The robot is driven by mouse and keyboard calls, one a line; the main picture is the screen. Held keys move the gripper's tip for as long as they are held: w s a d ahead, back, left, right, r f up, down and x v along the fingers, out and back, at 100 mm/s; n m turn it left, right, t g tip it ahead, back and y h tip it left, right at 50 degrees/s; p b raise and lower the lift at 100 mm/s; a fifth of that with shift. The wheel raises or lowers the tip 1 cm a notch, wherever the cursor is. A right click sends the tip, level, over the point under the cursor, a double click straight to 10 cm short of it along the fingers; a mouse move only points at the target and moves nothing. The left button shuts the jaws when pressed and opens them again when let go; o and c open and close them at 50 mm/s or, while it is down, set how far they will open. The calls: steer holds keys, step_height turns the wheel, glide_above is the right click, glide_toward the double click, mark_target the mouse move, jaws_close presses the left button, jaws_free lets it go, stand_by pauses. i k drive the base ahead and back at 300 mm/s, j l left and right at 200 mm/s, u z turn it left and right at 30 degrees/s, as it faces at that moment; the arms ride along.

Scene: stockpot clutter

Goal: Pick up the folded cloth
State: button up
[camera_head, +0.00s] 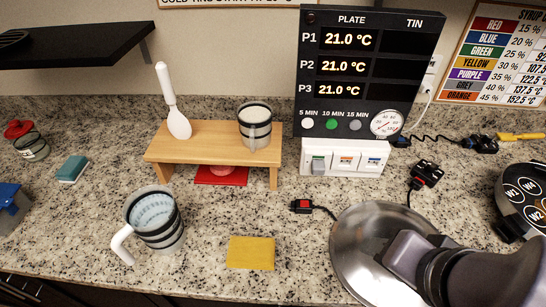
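A flat yellow folded cloth (250,253) lies on the granite counter near its front edge, left of the large metal disc. It looks flat and nothing covers it. A red flat piece (207,178), perhaps also cloth, lies under the wooden stand with a rounded red thing on it, partly hidden by the stand. Part of my grey arm reaches in from the lower right over the metal disc, to the right of the yellow cloth and apart from it. I cannot make out any gripper fingers.
A striped jug (156,221) stands left of the cloth. The wooden stand (213,142) behind holds a white paddle (176,119) and a striped cup (255,126). The metal disc (352,258) and a cabled red switch (304,205) are to the right. Counter around the cloth is bare.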

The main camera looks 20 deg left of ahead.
mark_target(248, 253)
steer(key=k+j+u, duration=0.15)
steer(key=u, duration=0.3)
steer(key=k+j+u, duration=0.25)
steer(key=u, duration=0.25)
steer(key=z, duration=1.65)
steer(key=u, duration=1.65)
steer(key=i+j, duration=0.4)
steer(key=j+u, duration=0.05)
steer(key=j, duration=0.05)
